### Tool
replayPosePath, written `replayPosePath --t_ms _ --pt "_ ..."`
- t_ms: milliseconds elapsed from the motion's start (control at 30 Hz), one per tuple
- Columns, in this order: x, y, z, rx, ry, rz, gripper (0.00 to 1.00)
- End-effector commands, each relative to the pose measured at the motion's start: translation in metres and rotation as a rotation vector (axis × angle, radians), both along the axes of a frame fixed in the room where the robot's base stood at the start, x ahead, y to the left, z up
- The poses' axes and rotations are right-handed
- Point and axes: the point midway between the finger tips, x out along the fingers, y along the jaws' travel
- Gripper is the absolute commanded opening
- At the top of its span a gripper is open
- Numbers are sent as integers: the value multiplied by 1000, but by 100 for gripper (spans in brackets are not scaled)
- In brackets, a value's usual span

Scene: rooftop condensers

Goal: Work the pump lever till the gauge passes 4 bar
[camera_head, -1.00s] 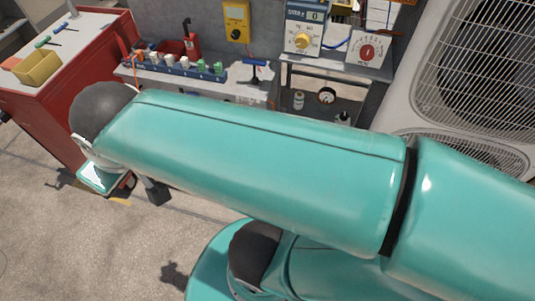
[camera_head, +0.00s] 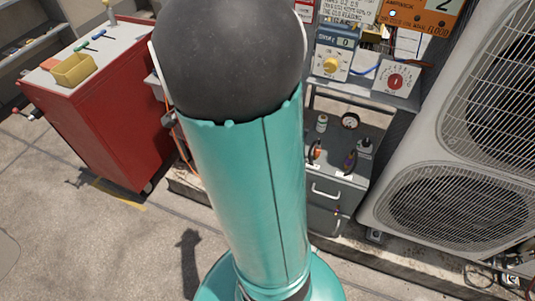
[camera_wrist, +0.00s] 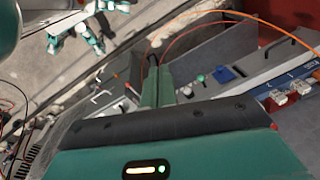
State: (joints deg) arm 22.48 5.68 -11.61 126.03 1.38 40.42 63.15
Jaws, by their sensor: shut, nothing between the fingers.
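My gripper (camera_wrist: 158,84) shows in the wrist view as two narrow teal fingers, shut with nothing between them, pointing toward a grey cabinet and bench. In the head view my arm hides the gripper and the middle of the bench. A small round gauge (camera_head: 350,121) with a dark rim and pale face stands on the grey cabinet; its reading is too small to make out. I cannot pick out the pump lever with certainty. Dark-handled items, one with orange on it (camera_head: 314,152) and one purplish (camera_head: 349,161), stand near the gauge.
A red cabinet (camera_head: 125,130) with a yellow bin (camera_head: 74,70) stands at left. A condenser (camera_head: 400,185) fills the right. A blue meter (camera_head: 333,62) and a red-dial box (camera_head: 394,84) sit on the upper shelf. An orange cable (camera_wrist: 230,20) crosses the wrist view.

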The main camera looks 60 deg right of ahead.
Motion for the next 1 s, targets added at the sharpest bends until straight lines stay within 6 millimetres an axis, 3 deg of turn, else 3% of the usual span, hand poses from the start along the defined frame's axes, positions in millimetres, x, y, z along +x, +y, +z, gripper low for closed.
replayPosePath --t_ms 100,300,500,700,1000 --pt "-16 -49 -47 22 58 -283 0" --pt "-61 -121 -125 18 142 -750 0" --pt "-119 -169 -192 -21 211 -1128 0" --pt "-146 -185 -219 -48 233 -1285 0" --pt "-147 -185 -220 -50 233 -1292 0"
